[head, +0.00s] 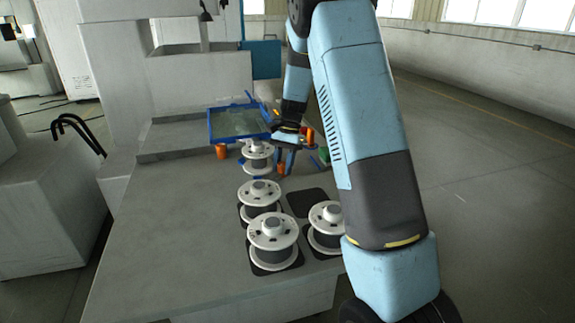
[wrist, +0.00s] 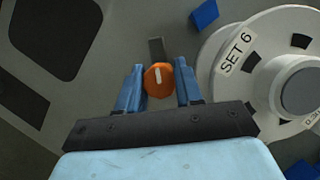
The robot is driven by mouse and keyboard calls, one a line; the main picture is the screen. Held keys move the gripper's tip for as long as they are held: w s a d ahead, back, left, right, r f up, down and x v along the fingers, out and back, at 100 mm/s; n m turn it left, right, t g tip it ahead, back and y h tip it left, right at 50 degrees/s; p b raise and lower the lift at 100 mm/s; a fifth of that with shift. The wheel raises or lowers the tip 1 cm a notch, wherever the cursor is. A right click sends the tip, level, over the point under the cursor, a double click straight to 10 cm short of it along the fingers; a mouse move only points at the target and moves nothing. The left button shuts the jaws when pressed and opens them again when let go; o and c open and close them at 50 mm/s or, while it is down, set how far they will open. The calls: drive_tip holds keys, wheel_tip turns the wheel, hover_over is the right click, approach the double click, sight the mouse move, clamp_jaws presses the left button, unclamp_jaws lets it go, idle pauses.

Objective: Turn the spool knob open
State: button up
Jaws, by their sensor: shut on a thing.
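The spool knob (wrist: 158,79) is a small orange knob with a white line on its top. In the wrist view it sits between my two blue fingertips, and the white line points nearly straight up the picture. My gripper (wrist: 157,82) is shut on the knob from both sides. In the head view my gripper (head: 286,162) is low over the bench, just right of the farthest white spool (head: 257,160); the knob cannot be made out there. A white spool labelled SET 6 (wrist: 235,62) is close to the right finger in the wrist view.
More white spools stand on dark mats nearer the front (head: 260,200), (head: 273,240), (head: 325,225). One dark mat (head: 307,203) is bare. A blue-rimmed tray (head: 210,127) and an orange cup-like thing (head: 221,152) are behind. The bench's left side is clear.

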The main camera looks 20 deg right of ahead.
drive_tip(key=shift+s+a+f, duration=0.1)
drive_tip(key=shift+a, duration=0.1)
drive_tip(key=o, duration=1)
drive_tip(key=shift+o, duration=0.2)
drive_tip(key=shift+d, duration=0.1)
drive_tip(key=v, duration=0.8)
